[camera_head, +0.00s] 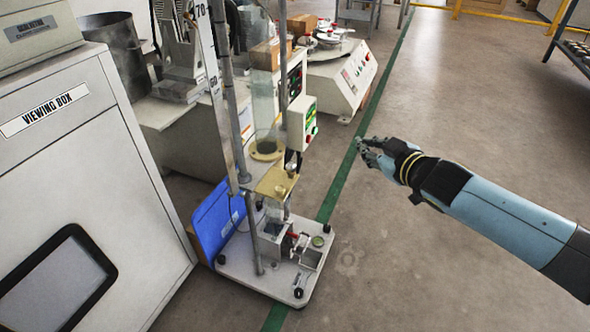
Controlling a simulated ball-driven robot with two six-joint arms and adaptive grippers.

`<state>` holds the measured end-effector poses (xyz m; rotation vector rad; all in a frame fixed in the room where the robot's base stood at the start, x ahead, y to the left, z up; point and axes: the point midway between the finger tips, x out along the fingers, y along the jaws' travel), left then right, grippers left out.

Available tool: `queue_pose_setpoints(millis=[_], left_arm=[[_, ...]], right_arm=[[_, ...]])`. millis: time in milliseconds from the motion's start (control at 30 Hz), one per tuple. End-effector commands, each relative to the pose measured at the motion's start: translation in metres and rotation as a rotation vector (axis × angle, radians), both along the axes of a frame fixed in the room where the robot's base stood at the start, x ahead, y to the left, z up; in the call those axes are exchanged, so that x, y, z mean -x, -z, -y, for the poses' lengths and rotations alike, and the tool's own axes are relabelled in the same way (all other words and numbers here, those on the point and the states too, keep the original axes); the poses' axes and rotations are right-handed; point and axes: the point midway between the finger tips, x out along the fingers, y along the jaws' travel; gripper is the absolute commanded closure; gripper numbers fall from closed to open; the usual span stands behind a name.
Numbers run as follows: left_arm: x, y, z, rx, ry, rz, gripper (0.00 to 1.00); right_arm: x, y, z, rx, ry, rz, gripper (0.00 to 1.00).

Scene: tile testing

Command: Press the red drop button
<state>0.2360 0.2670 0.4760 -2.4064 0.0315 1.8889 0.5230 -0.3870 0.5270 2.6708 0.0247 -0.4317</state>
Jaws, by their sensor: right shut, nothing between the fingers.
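A tall drop-test stand (236,130) with metal posts and a clear tube stands left of centre. A small pale control box (301,121) is fixed to its right side, with a green strip and small buttons on its front. A small red button (309,139) shows low on the box, tiny in this view. My right gripper (362,148) reaches in from the right, to the right of the box and a little lower in the picture. It is shut and empty, apart from the box. My left gripper is out of view.
The white base plate (295,285) of the stand holds a small clamp and black knobs. A grey viewing box (110,190) fills the left. A blue panel (214,222) leans beside the stand. Another machine (345,75) stands behind. Open floor (460,110) lies right of the green line.

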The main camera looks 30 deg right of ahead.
Motion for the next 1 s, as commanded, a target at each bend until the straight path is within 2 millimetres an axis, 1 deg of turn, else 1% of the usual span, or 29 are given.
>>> queue_pose_setpoints(millis=[33,200,300,767,867,1000], left_arm=[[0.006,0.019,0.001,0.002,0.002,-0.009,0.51],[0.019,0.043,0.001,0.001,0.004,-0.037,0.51],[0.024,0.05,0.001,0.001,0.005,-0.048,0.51],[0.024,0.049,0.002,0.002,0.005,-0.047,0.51],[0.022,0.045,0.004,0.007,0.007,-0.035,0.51],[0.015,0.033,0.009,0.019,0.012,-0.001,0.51]], right_arm=[[-0.002,0.021,0.001,0.011,-0.008,-0.001,1.0],[-0.01,0.038,0.006,0.028,-0.016,0.006,1.0],[-0.012,0.042,0.007,0.031,-0.017,0.006,1.0],[-0.014,0.041,0.006,0.03,-0.016,0.009,1.0],[-0.017,0.043,0.004,0.029,-0.014,0.01,1.0],[-0.025,0.046,-0.004,0.027,-0.013,0.007,1.0]])
